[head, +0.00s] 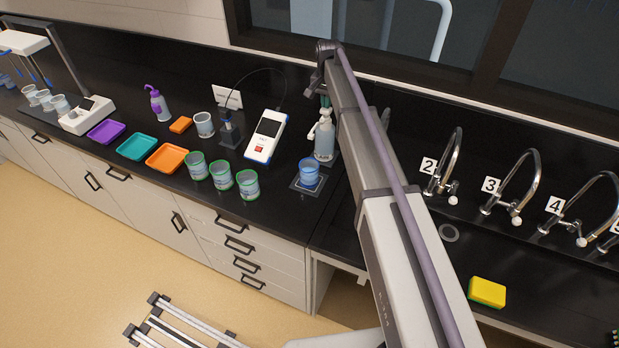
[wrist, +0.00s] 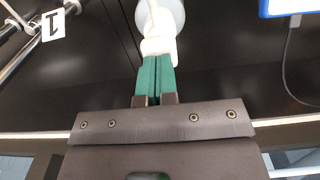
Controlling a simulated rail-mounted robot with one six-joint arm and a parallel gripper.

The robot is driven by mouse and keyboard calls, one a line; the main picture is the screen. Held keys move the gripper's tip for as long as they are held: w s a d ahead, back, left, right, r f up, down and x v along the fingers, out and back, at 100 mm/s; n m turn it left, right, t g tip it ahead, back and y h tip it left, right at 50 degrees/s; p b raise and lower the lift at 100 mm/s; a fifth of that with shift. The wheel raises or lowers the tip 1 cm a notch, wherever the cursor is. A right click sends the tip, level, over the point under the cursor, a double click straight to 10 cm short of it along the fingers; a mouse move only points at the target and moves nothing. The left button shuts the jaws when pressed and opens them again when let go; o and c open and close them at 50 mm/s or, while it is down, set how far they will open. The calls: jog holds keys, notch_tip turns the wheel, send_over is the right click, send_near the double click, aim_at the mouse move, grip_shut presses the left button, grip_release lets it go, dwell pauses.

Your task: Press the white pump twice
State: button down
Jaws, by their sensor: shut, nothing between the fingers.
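The white pump (head: 322,124) tops a clear bottle (head: 324,145) standing upright on the black counter, partly beside my arm in the head view. In the wrist view the white pump (wrist: 158,45) lies just beyond the green fingertips. My gripper (head: 325,100) is shut, with its two green fingers side by side and empty. It points down at the pump head in the head view, and the fingertips (wrist: 157,60) overlap the pump in the wrist view. I cannot tell whether they touch it. A cup with blue contents (head: 309,172) stands on a small dark mat in front of the bottle.
A white and blue meter (head: 265,137) stands left of the bottle. Several green-rimmed cups (head: 220,176) line the counter's front left. Taps numbered 2 (head: 447,165), 3 (head: 513,185) and 4 (head: 585,210) stand right. A yellow sponge (head: 487,292) lies near the right front.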

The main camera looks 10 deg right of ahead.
jog(key=shift+f+b, duration=0.85)
jog(key=shift+f, duration=0.15)
jog(key=shift+r, duration=0.1)
jog(key=shift+r+p, duration=1.75)
jog(key=shift+p, duration=0.1)
notch_tip(320, 180, up, 6)
jog(key=p, duration=0.6)
